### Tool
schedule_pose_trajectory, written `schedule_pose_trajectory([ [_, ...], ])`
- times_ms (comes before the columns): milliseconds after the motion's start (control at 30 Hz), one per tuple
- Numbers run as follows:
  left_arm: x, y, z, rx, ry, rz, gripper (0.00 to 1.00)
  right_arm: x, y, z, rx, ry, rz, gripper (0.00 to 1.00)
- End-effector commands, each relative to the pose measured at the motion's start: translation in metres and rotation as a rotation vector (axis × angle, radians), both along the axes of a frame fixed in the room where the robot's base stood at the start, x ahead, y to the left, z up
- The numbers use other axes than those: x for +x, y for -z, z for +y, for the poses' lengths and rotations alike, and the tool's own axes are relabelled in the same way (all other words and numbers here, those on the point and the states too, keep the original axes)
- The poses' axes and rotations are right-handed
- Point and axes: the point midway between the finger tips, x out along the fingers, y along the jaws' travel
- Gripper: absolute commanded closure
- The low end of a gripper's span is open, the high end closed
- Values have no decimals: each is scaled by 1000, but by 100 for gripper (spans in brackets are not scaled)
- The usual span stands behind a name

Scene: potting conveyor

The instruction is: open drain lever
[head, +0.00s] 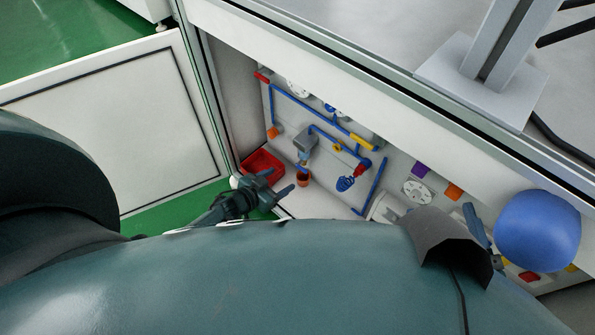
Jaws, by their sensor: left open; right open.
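A panel with blue pipes (302,104) carries several coloured handles, and I cannot tell which is the drain lever. A red handle (262,77) is at its upper left, a yellow bar (362,142) at its right, and a red fitting (364,164) below that bar. A small terracotta pot (303,180) is low on the panel, under a grey box (305,141). My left gripper (279,182) is open, close to the pot and red tray; contact is unclear. My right gripper (480,228) is open beside a blue ball, partly hidden by my body.
A red tray (262,163) sits at the panel's lower left. A large blue ball (537,230) is at the right. A white ledge (330,50) overhangs the panel. Green floor (90,30) shows at upper left behind a white board (120,115).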

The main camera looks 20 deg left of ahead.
Motion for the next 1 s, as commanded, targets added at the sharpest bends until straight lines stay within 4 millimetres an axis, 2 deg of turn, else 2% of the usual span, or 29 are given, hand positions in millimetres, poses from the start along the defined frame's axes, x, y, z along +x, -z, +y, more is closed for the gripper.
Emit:
schedule_pose_trajectory([
  [33,12,11,-4,0,0,-4,34,-1,9,3,1,-16,-45,33],
  [200,44,25,-16,-1,0,-3,34,-2,7,10,46,-50,-128,33],
  [433,72,35,-26,1,1,-2,34,0,5,14,119,-68,-129,33],
  [600,79,37,-29,1,0,0,34,0,2,16,141,-74,-129,33],
  [867,80,35,-29,1,0,1,34,0,1,16,144,-75,-127,33],
  [1000,80,35,-29,2,1,0,43,0,1,16,144,-75,-127,33],
])
